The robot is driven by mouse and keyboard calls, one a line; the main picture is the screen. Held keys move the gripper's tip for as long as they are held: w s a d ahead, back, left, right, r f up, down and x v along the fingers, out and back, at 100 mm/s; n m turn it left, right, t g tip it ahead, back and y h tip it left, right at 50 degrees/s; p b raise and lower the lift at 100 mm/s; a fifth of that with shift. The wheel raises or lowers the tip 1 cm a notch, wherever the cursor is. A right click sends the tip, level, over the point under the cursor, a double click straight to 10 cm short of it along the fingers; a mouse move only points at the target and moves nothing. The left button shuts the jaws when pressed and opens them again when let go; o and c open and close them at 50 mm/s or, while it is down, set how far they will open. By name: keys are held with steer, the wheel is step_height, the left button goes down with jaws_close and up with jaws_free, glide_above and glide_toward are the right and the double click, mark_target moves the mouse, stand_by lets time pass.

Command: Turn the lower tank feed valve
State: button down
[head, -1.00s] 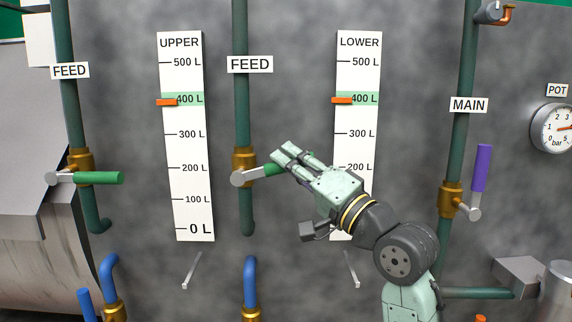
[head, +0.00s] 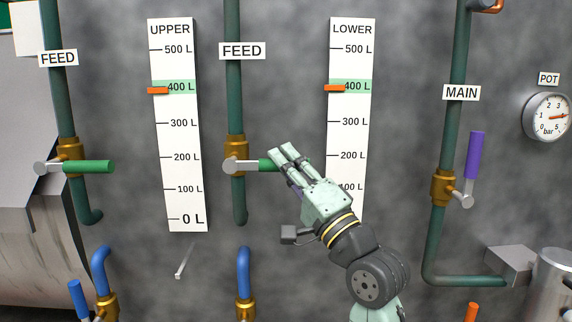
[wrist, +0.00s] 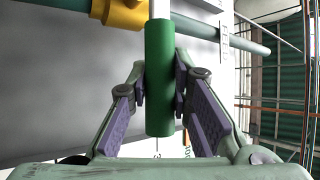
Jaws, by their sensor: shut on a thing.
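The lower tank feed valve (head: 235,158) is a brass body on the middle green pipe, under a FEED label, between the UPPER and LOWER gauges. Its green handle (head: 266,165) points right, about level. My gripper (head: 284,153) is shut on the outer part of this handle, hiding its end in the head view. In the wrist view the green handle (wrist: 160,75) stands between my finger pads, with the brass body (wrist: 122,12) at the top. The LOWER gauge (head: 352,60) has its orange marker (head: 335,88) at about 400 L, beside the green band.
Another feed valve (head: 69,157) with a level green handle is at the left. The MAIN valve (head: 443,187), with an upright purple handle, is at the right. My arm covers the bottom of the LOWER gauge.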

steer(key=c, duration=1.4)
jaws_free()
steer(key=shift+c, duration=0.2)
steer(key=shift+f, duration=0.1)
steer(key=v, duration=1.2)
